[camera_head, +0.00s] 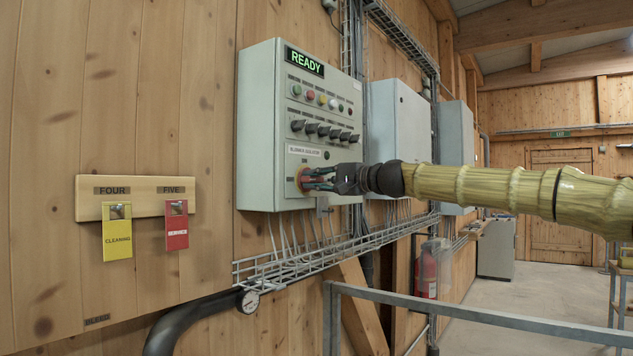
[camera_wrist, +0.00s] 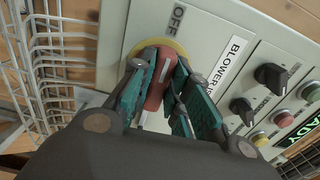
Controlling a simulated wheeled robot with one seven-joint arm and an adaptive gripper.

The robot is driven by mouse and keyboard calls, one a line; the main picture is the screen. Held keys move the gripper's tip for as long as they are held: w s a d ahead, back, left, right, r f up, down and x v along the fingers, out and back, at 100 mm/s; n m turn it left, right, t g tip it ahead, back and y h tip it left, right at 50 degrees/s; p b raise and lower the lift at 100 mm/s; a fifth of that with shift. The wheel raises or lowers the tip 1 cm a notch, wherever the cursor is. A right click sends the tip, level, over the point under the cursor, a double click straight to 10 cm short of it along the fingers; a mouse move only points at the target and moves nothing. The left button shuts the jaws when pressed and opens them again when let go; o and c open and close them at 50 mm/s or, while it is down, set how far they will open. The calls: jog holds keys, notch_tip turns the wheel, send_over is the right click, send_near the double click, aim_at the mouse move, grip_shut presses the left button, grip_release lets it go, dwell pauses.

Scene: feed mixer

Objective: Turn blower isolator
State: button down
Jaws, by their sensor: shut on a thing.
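The blower isolator (camera_head: 303,175) is a red handle on a yellow round plate, low on the front of a grey control box (camera_head: 262,120). In the wrist view the red handle (camera_wrist: 160,80) stands between my fingers, on the yellow plate (camera_wrist: 133,56). The word OFF shows on the panel by the plate. A label reading BLOWER ISOLATOR (camera_head: 304,151) sits above it. My gripper (camera_head: 318,179) is shut on the red handle, its teal finger pads on either side; it also shows in the wrist view (camera_wrist: 160,85). My fingers hide part of the handle.
The box has a green READY display (camera_head: 305,61), several coloured buttons and a row of black knobs (camera_head: 324,131). A wire cable tray (camera_head: 300,265) runs below. Yellow (camera_head: 117,232) and red (camera_head: 177,226) tags hang left. A metal railing (camera_head: 450,308) crosses the foreground.

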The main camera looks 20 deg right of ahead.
jog(key=c, duration=1.4)
grip_release()
jog(key=shift+o, duration=0.2)
jog(key=shift+s+d, duration=0.1)
jog(key=v, duration=1.1)
jog(key=shift+s+d, duration=0.3)
jog(key=shift+f, duration=0.1)
